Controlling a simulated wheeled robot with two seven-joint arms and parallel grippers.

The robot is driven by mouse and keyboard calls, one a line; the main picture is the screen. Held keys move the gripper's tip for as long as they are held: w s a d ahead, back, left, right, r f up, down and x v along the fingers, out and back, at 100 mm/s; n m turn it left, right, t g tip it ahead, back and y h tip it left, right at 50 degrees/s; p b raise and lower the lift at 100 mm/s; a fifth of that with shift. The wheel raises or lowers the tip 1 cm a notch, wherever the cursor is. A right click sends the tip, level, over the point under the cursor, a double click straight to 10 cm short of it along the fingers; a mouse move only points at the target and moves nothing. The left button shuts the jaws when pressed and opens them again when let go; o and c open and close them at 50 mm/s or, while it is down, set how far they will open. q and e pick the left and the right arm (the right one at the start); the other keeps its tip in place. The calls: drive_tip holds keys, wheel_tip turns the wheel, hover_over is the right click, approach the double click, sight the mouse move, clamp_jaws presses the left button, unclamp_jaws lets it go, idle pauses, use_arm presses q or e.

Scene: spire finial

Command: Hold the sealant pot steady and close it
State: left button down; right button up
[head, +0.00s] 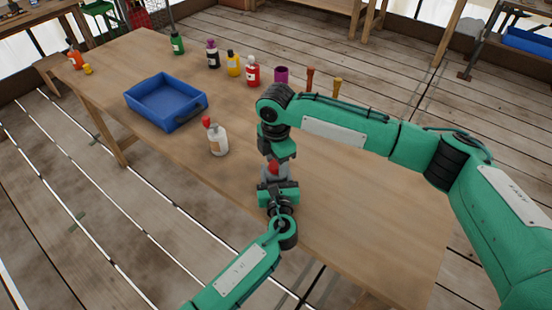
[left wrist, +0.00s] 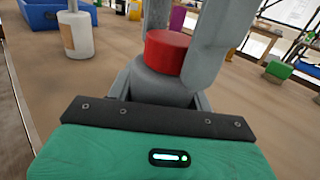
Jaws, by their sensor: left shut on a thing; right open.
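The sealant pot (left wrist: 160,85) is grey with a red lid (left wrist: 167,50) on its top; I cannot tell how tight the lid is. My left gripper (head: 276,184) is shut on the pot at the table's near side, and the pot looks upright. In the head view the red lid (head: 272,167) shows as a small patch between the two grippers. My right gripper (head: 277,163) points down from above and is open. In the left wrist view its grey fingers stand on either side of the lid; I cannot tell whether they touch it.
A white bottle with a red cap (head: 218,140) stands on the table left of the grippers. A blue tray (head: 143,108) lies beyond it. Several coloured bottles and a purple cup (head: 281,75) line the far edge. The table's right part is clear.

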drive_tip(key=c, duration=1)
drive_tip(key=m, duration=0.5)
drive_tip(key=o, duration=1.1)
drive_tip(key=shift+r, duration=0.1)
drive_tip(key=shift+r, duration=2.2)
drive_tip(key=shift+c, duration=0.5)
